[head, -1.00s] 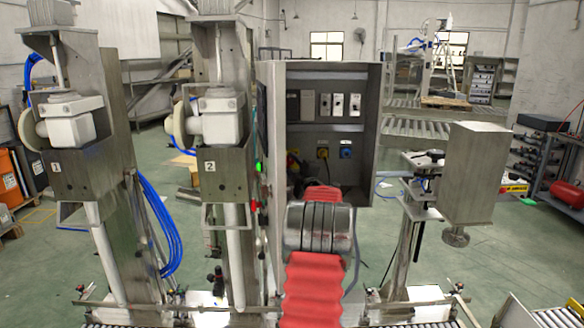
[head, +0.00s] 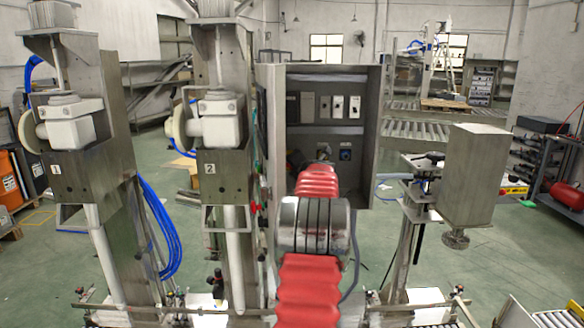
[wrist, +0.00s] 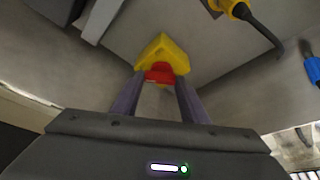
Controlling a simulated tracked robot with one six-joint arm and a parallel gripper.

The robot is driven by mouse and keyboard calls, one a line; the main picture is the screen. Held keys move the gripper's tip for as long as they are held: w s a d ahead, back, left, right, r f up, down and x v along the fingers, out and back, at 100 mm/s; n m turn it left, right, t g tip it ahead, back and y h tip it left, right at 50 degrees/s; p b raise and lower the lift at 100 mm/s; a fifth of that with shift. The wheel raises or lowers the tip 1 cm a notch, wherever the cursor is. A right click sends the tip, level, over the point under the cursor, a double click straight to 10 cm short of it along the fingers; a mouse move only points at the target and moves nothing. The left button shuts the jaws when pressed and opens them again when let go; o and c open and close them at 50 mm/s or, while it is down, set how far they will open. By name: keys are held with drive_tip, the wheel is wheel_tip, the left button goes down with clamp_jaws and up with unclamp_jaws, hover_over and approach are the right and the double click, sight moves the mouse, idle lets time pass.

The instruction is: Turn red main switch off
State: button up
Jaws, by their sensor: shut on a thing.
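The red main switch (wrist: 159,72) has a red knob on a yellow plate (wrist: 158,49). It shows in the middle of the wrist view, on a grey metal panel. My gripper (wrist: 160,88) has one dark finger on each side of the red knob and is shut on it. The fingertips reach up to the yellow plate. In the head view my red-sleeved arm reaches into the open grey cabinet (head: 377,110), and the switch is hidden there.
In the wrist view a yellow plug with a black cable (wrist: 240,10) is at the upper right, and a blue connector (wrist: 312,69) is at the right edge. The cabinet side walls stand close around my arm. Small white switch modules (head: 338,105) sit above it.

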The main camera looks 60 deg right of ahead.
drive_tip(key=shift+w+f+n+g, duration=0.15)
drive_tip(key=shift+f+n+g, duration=0.15)
drive_tip(key=shift+n, duration=0.4)
drive_tip(key=shift+a, duration=0.1)
drive_tip(key=o, duration=0.7)
drive_tip(key=shift+c, duration=0.2)
drive_tip(key=o, duration=0.4)
drive_tip(key=shift+r, duration=0.15)
drive_tip(key=shift+r, duration=0.15)
drive_tip(key=shift+v, duration=6.85)
